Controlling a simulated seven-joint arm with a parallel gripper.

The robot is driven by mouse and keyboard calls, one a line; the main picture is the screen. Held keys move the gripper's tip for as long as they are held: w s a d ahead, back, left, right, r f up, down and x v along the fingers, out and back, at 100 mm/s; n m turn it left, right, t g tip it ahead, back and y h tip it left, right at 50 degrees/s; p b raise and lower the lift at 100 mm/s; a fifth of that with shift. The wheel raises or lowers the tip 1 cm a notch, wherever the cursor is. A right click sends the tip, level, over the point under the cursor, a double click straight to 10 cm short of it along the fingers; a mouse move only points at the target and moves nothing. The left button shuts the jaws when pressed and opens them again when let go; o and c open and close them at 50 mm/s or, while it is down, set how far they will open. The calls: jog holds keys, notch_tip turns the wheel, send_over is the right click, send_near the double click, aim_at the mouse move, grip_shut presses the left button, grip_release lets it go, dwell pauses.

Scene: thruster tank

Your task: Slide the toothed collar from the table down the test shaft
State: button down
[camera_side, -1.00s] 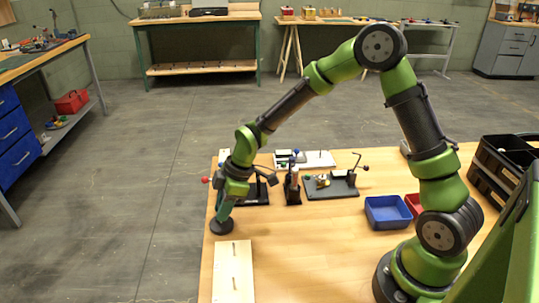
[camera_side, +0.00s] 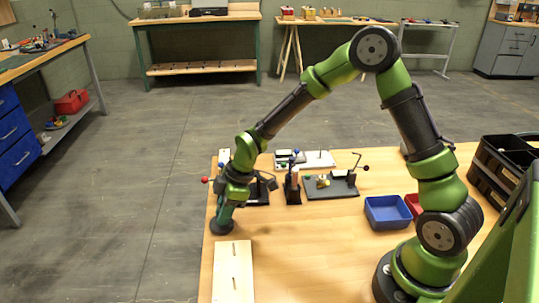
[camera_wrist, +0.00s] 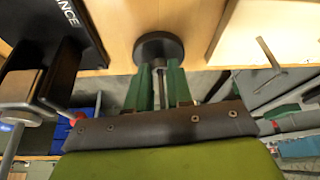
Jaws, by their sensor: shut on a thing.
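A dark round piece (camera_side: 221,228), which I take to be the toothed collar, is at the left end of the wooden table. It also shows in the wrist view (camera_wrist: 158,46); its teeth cannot be made out. My gripper (camera_side: 224,217) points down at it, and its green fingers (camera_wrist: 159,68) are shut on it in the wrist view. The piece is at table level; I cannot tell whether it is clear of the surface. A pale wooden board (camera_side: 233,272) with two thin upright rods lies just in front. I cannot tell which rod is the test shaft.
Behind my gripper are a black fixture (camera_side: 258,194), a small black stand (camera_side: 292,190) and a dark plate with a bent rod (camera_side: 332,189). A blue bin (camera_side: 387,213) stands to the right. The table's middle front is clear.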

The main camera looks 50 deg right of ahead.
jog(key=shift+f, duration=0.25)
dwell(0.4)
jog(key=c, duration=0.9)
grip_release()
jog(key=shift+w+a+r+v, duration=0.15)
jog(key=shift+a+v, duration=0.1)
jog(key=shift+v, duration=3.2)
jog(key=shift+w+a+r+v, duration=0.1)
jog(key=shift+w+a+v, duration=0.1)
jog(key=shift+v, duration=3.25)
jog(key=shift+w+a+r+v, duration=0.1)
jog(key=shift+a+v, duration=0.15)
jog(key=shift+v, duration=3.2)
jog(key=shift+f, duration=0.1)
